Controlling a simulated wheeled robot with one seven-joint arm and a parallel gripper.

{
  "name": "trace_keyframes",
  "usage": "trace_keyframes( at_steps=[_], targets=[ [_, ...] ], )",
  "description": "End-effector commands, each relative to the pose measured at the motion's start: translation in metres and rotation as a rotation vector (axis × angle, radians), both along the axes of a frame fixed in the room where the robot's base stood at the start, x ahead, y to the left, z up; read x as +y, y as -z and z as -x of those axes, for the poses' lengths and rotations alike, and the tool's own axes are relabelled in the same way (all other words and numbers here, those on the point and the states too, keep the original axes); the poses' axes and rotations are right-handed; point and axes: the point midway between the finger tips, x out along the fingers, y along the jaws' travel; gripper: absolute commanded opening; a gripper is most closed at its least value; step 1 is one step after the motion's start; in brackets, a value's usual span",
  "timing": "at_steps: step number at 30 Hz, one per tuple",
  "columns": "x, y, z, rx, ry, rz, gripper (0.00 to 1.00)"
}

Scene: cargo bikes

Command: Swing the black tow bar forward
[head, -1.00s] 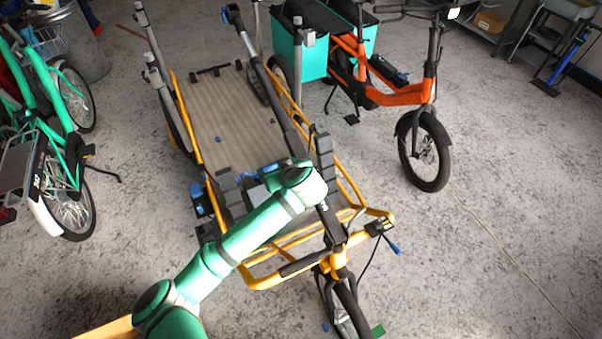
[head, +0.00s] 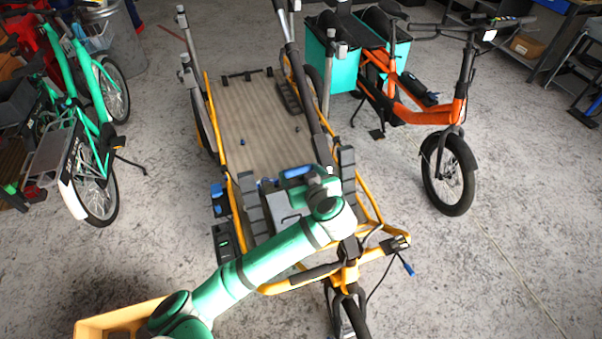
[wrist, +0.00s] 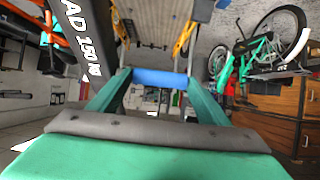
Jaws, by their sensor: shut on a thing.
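The cargo bike with a wooden load bed (head: 262,120) and yellow side rails stands in the middle of the head view. A long black bar (head: 306,88), which looks like the tow bar, runs lengthwise over the right part of the bed. My gripper (head: 297,172) is low over the front end of the bed, left of this bar's near end. In the wrist view its teal fingers (wrist: 160,82) are shut on a blue grip (wrist: 158,77) lying across them. A black beam with white lettering (wrist: 80,35) passes close on the left. Where the grip joins the bar is hidden.
An orange cargo bike (head: 428,112) with teal bags stands on the right. A teal bike (head: 85,130) stands on the left. The yellow front frame and handlebar (head: 345,275) are close below my gripper. The grey floor at the right front is clear.

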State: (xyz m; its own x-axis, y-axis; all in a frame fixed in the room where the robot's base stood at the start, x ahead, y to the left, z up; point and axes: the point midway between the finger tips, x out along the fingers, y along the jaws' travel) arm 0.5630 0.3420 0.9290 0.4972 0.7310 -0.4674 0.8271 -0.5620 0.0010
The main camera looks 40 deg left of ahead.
Motion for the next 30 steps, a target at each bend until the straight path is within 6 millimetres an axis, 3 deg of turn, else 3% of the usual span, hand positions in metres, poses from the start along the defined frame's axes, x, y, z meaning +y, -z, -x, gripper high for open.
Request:
trace_keyframes(
  at_steps=[14, 30],
  targets=[
    [-0.006, -0.002, 0.003, 0.003, 0.001, 0.003, 0.78],
    [-0.071, -0.043, 0.046, 0.002, 0.003, 0.004, 0.78]
  ],
)
